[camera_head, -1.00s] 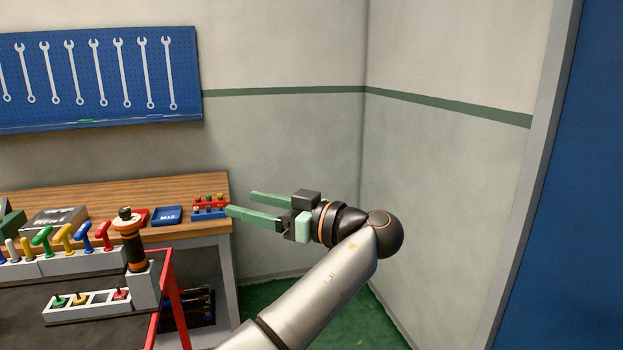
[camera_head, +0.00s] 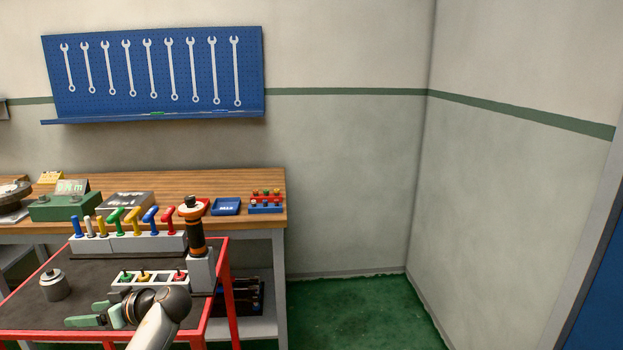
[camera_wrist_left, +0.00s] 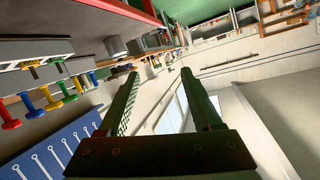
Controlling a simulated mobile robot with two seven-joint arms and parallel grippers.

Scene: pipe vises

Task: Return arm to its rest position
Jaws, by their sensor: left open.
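My left arm (camera_head: 152,332) comes in at the bottom of the head view. Its dark wrist is folded, and the left gripper (camera_head: 82,314) points left, with its green fingers apart and nothing between them. In this view it overlaps the front part of the red-framed cart (camera_head: 232,290); its height above the cart top cannot be told. In the left wrist view the two fingers (camera_wrist_left: 160,78) stand apart with an empty gap, and a wall and bench lie beyond. My right gripper is not in view.
On the cart are a grey metal cylinder (camera_head: 54,284), a white holder with coloured knobs (camera_head: 150,280), a rack of coloured T-handles (camera_head: 130,243) and an upright black-and-orange tool (camera_head: 194,228). The wooden bench (camera_head: 260,184) stands behind. Green floor (camera_head: 360,315) at right is clear.

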